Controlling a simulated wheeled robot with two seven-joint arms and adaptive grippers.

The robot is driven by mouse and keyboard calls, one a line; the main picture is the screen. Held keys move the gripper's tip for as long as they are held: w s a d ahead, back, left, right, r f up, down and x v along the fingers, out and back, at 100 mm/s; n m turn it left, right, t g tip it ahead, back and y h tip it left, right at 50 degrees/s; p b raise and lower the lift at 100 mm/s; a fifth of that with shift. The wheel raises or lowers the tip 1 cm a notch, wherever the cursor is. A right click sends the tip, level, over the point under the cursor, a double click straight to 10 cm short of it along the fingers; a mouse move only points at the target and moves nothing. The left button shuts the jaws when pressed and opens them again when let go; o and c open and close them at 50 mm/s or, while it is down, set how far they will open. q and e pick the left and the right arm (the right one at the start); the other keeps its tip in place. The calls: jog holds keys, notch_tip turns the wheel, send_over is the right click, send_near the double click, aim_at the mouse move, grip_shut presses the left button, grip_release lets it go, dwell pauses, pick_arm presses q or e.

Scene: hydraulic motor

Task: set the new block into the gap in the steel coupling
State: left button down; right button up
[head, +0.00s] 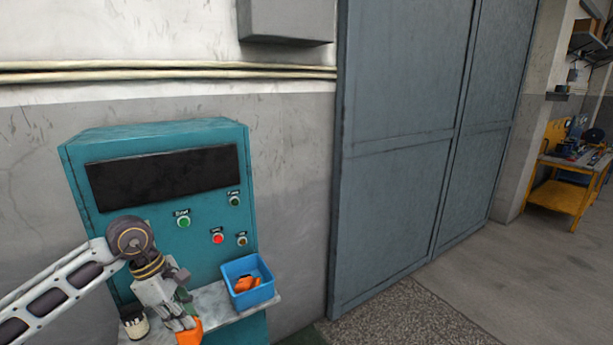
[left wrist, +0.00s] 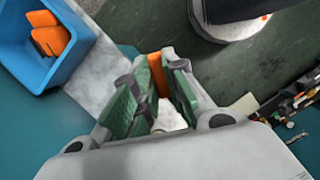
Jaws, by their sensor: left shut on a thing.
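My left gripper (head: 186,322) is shut on an orange block (head: 190,333), low in the head view, by the front of the grey shelf. In the left wrist view the orange block (left wrist: 157,76) sits between the green finger pads of the gripper (left wrist: 155,98). A blue bin (head: 262,292) on the shelf, right of the gripper, holds more orange blocks (head: 246,284); it also shows in the left wrist view (left wrist: 78,45). I cannot make out the steel coupling with its gap in either view. My right gripper is not in view.
The shelf (head: 212,299) belongs to a teal control cabinet (head: 160,136) with several buttons. A small pale and dark round piece (head: 135,324) stands at the shelf's left end. Tall grey doors (head: 400,150) are to the right. Open floor (head: 480,290) lies beyond.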

pick_arm(q)
jog(key=f+m, duration=0.1)
jog(key=d+f+m, duration=0.1)
jog(key=f+m, duration=0.1)
jog(key=w+d+f+m+g, duration=0.1)
jog(key=shift+f+m, duration=0.25)
jog(key=shift+m, duration=0.15)
jog(key=d+f+m+g+y, duration=0.2)
jog(key=d+f+m+y, duration=0.1)
jog(key=f+m, duration=0.9)
jog(key=shift+d+m, duration=0.5)
jog(key=shift+m, duration=0.6)
jog(key=shift+w+f, duration=0.1)
jog(key=shift+f, duration=0.05)
dwell(1.8)
